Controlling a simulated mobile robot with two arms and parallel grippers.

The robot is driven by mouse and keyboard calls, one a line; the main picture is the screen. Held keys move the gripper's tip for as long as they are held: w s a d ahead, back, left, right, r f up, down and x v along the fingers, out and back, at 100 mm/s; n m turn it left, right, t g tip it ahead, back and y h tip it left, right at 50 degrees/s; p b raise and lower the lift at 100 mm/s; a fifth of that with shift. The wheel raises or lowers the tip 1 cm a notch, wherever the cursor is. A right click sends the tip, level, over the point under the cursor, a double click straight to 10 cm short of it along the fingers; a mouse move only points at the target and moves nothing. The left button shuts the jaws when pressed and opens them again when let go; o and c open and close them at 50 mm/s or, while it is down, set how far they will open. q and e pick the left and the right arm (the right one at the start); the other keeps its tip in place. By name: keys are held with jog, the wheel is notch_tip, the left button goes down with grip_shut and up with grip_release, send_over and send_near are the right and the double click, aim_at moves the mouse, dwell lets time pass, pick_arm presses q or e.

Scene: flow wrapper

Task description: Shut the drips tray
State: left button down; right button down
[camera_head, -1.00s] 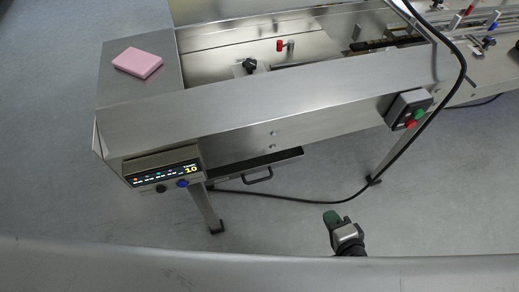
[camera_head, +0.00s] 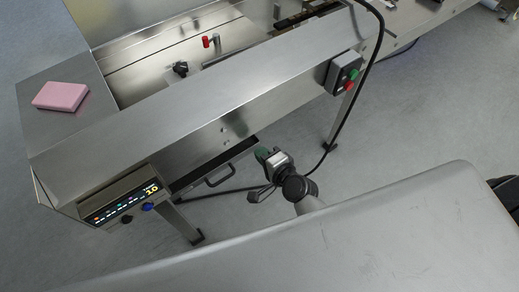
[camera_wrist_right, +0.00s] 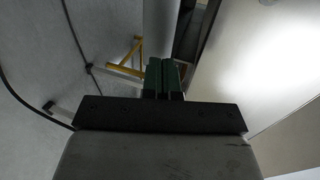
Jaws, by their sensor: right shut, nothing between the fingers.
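The drips tray (camera_head: 236,152) is a dark, shallow tray with a metal front edge and a bar handle (camera_head: 218,181). In the head view it sticks out a little from under the front of the steel machine. My right gripper (camera_head: 262,154), with green fingertips, is just beyond the tray's right end, close to it; I cannot tell whether they touch. In the right wrist view the green fingers (camera_wrist_right: 164,76) are together with nothing between them. My left gripper is not in view.
The control panel (camera_head: 125,201) juts out left of the tray. A switch box (camera_head: 343,74) with red and green buttons and a hanging black cable (camera_head: 369,75) are to the right. A pink block (camera_head: 61,96) lies on the machine top. Machine legs (camera_head: 181,222) stand below.

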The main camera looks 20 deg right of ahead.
aim_at(250, 145)
jog(key=shift+w+a, duration=0.25)
jog(key=shift+w, duration=0.45)
jog(key=w, duration=0.1)
jog(key=w+a, duration=0.1)
jog(key=w, duration=0.2)
jog(key=shift+w+a+r+p, duration=0.1)
jog(key=shift+w+a+p, duration=0.15)
jog(key=shift+w+p, duration=0.15)
jog(key=shift+r, duration=0.15)
jog(key=shift+s, duration=0.1)
